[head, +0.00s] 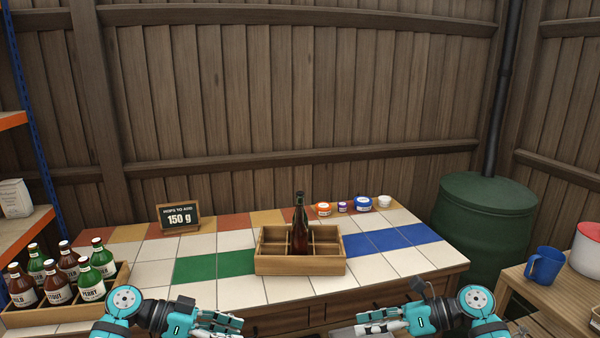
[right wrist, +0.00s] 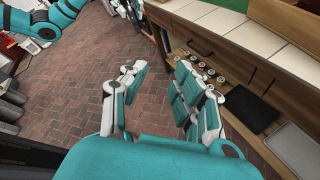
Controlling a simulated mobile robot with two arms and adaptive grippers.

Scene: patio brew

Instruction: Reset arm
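My left gripper (head: 219,322) is at the front edge of the tiled counter (head: 378,264), left of the middle in the head view. Nothing shows in it, and I cannot tell how far its fingers are apart. My right gripper (head: 374,327) is at the front edge to the right. In the right wrist view its fingers (right wrist: 158,92) are spread apart with only brick floor between them, so it is open and empty. Both grippers are clear of the things on the counter.
A wooden divided crate (head: 283,266) holds one brown bottle (head: 300,226). A second crate (head: 60,313) at left holds several labelled bottles. A sign (head: 179,218) reads 150 g. Several small jars (head: 363,204) stand at the back. A blue mug (head: 544,265) is on the right table.

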